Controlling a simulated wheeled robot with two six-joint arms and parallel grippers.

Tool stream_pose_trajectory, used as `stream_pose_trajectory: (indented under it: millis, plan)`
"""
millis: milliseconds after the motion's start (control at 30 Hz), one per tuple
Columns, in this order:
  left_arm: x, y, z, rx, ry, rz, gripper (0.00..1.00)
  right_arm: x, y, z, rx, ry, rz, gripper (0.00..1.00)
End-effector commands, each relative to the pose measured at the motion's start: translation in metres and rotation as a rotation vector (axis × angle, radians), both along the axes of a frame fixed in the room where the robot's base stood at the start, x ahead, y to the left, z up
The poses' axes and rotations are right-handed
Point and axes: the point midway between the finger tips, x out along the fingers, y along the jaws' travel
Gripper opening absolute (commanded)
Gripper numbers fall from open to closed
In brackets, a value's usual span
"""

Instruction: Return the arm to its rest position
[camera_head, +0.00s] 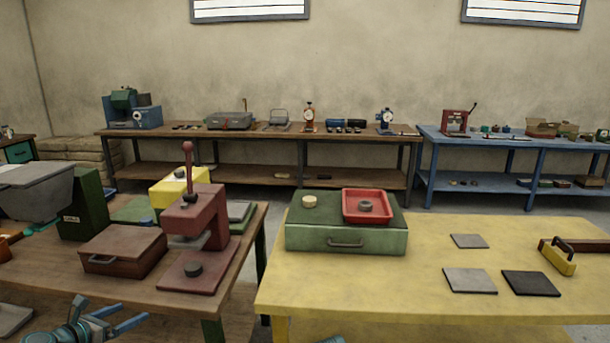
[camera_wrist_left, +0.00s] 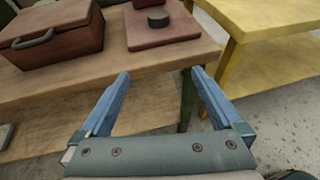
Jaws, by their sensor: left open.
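My left gripper (camera_head: 134,310) is at the lower left of the head view, in front of the brown wooden table (camera_head: 120,285). Its two blue fingers are spread apart with nothing between them. In the left wrist view the open fingers (camera_wrist_left: 160,73) point toward the table's edge, with bare wood and a dark green table leg (camera_wrist_left: 188,100) beyond and below. My right gripper does not show. A small teal piece at the bottom edge of the head view is too little to identify.
A dark red press (camera_head: 195,225) with a dark disc on its base and a brown case (camera_head: 122,250) stand on the wooden table. A yellow table (camera_head: 400,295) at right holds a green case (camera_head: 345,237), a red tray (camera_head: 367,220) and flat plates. A floor gap separates the tables.

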Motion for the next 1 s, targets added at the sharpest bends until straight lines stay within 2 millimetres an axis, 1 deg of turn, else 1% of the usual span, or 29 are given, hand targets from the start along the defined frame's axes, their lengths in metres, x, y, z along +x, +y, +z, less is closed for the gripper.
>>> stream_pose_trajectory:
  millis: [267,367,467,567,667,767,800,867,900,967,1000]
  plan:
    - [0.007,-0.037,-0.012,0.112,0.027,-0.118,1.0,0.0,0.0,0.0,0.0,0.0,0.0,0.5]
    - [0.01,-0.054,-0.018,0.166,0.037,-0.177,1.0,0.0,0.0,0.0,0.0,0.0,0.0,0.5]
    - [0.012,-0.077,-0.025,0.238,0.049,-0.257,1.0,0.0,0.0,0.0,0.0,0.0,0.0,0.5]
    - [0.013,-0.105,-0.035,0.326,0.06,-0.358,1.0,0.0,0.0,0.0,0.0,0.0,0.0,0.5]
    - [0.012,-0.136,-0.046,0.432,0.069,-0.482,1.0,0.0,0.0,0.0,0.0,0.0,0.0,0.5]
    - [0.007,-0.175,-0.059,0.559,0.073,-0.643,1.0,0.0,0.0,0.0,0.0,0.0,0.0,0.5]
    - [0.004,-0.193,-0.065,0.62,0.072,-0.722,1.0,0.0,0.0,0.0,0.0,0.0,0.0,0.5]
    - [-0.004,-0.222,-0.076,0.724,0.066,-0.862,1.0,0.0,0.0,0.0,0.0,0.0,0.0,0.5]
    - [-0.01,-0.243,-0.083,0.8,0.058,-0.967,1.0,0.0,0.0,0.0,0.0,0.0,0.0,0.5]
    - [-0.022,-0.272,-0.094,0.915,0.039,-1.131,1.0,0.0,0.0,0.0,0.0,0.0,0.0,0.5]
    - [-0.032,-0.289,-0.1,0.988,0.023,-1.244,1.0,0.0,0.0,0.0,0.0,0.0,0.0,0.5]
